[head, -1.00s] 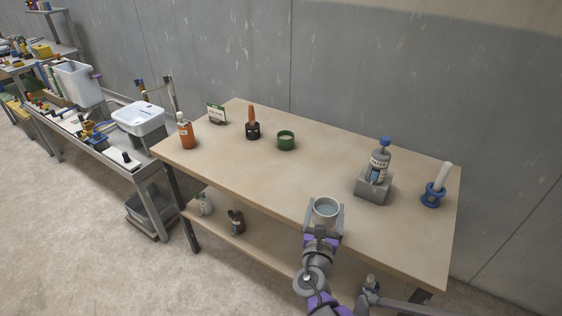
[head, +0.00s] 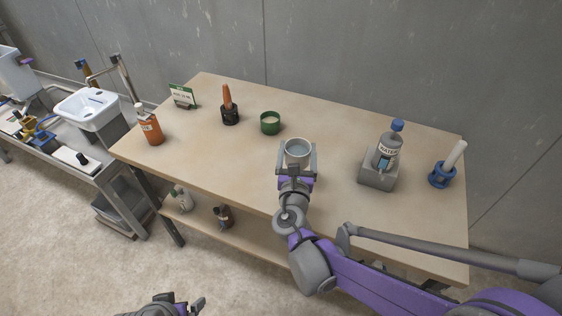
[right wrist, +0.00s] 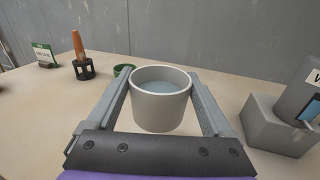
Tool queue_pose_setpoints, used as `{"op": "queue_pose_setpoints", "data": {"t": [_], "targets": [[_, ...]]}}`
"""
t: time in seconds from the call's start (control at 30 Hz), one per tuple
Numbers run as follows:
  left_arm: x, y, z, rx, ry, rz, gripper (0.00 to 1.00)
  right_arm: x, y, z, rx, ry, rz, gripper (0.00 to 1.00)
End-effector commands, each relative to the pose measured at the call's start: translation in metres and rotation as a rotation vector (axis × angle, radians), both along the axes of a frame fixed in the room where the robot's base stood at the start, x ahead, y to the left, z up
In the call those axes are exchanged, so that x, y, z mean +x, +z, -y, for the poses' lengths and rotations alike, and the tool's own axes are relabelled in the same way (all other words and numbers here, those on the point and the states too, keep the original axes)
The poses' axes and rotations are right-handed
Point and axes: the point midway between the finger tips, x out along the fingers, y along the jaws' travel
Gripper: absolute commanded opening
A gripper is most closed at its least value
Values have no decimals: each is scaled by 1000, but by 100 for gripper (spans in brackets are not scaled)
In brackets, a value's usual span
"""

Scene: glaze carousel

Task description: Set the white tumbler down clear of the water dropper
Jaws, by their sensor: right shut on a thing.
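The white tumbler (head: 297,146) is upright over the middle of the table, with a bluish-grey inside. In the right wrist view the tumbler (right wrist: 160,108) stands between the two fingers. My right gripper (head: 297,163) is shut on it; I cannot tell whether its base touches the tabletop. The water dropper (head: 389,148), a grey bottle with a blue cap and a WATER label, sits in a grey block (head: 378,179) to the right, with a clear gap between. My left gripper (head: 178,306) shows only partly at the bottom edge, low in front of the table.
On the wooden table (head: 215,168) stand a green cup (head: 270,124), a black holder (head: 229,115) with an orange tool, an orange bottle (head: 151,128), a small sign (head: 182,95) and a blue holder (head: 441,177) with a white stick. Tabletop around the tumbler is bare.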

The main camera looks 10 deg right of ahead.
Motion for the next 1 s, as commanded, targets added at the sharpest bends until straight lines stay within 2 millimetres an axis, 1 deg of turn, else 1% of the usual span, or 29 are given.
{"op": "queue_pose_setpoints", "data": {"t": [0.03, 0.2, 0.3, 0.47, 0.7, 1.0], "targets": [[0, -5, 0, 0, 0, -2, 100, 0, -11, 0, -1, 0, 0, 15], [-1, -15, 0, 0, 0, -5, 100, 0, -41, 0, -1, 0, 0, 15], [-1, -17, 0, 0, 0, -6, 100, 0, -51, 0, 0, 0, 0, 15], [-1, -20, 0, 0, 0, -7, 100, 0, -60, 0, 0, 0, 0, 15], [0, -31, 0, 0, 0, -10, 100, 0, -90, 0, -1, 0, 0, 15], [0, -31, 0, 0, 0, -10, 100, 0, -91, 0, 0, 0, 0, 15]]}}
